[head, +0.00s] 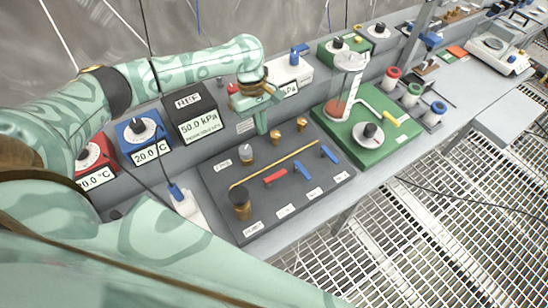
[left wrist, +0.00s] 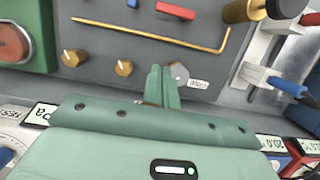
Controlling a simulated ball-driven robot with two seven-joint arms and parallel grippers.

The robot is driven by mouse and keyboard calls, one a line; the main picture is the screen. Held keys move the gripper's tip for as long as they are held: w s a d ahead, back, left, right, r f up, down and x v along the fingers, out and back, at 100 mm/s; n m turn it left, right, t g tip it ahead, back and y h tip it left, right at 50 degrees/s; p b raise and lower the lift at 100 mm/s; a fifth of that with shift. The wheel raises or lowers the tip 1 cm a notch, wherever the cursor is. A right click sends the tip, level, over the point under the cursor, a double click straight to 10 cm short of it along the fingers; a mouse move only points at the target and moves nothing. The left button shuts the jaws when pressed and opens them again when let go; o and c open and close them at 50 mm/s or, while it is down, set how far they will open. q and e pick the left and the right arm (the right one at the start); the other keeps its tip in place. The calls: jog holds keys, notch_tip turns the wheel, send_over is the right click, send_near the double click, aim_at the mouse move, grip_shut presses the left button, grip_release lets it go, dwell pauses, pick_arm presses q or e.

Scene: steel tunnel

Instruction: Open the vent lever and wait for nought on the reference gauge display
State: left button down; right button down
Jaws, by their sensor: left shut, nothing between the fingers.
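The reference gauge, a dark box marked REF (head: 188,101), has a display (head: 199,126) reading 50.0 kPa. In front is a dark panel (head: 222,200) with a brass pipe, a red lever (head: 275,177) and two blue levers (head: 303,170) (head: 329,154). The small labels are too blurred to tell which is the vent lever. My left gripper (head: 262,128) is shut and empty above the panel's back edge, pointing down. In the left wrist view its fingers (left wrist: 163,86) are together beside a grey knob (left wrist: 180,74). My right gripper is out of view.
Brass knobs (head: 275,134) (head: 301,124) stand along the panel's back, close to my gripper. A brass cylinder (head: 241,203) rises at its front left. A green base (head: 379,153) with a clear tube stands to the right. A blue box (head: 139,136) and other instruments line the back.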

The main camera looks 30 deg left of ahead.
aim_at(275, 179)
pick_arm(q)
jog(key=b+x, duration=0.4)
jog(key=x, duration=0.6)
jog(key=shift+s+f, duration=0.15)
jog(key=shift+f, duration=0.1)
jog(key=shift+s+d+r, duration=0.15)
jog(key=shift+s+d, duration=0.35)
jog(key=shift+d, duration=0.4)
jog(key=shift+s+d+r, duration=0.15)
jog(key=shift+s+d, duration=0.35)
jog(key=shift+d, duration=0.35)
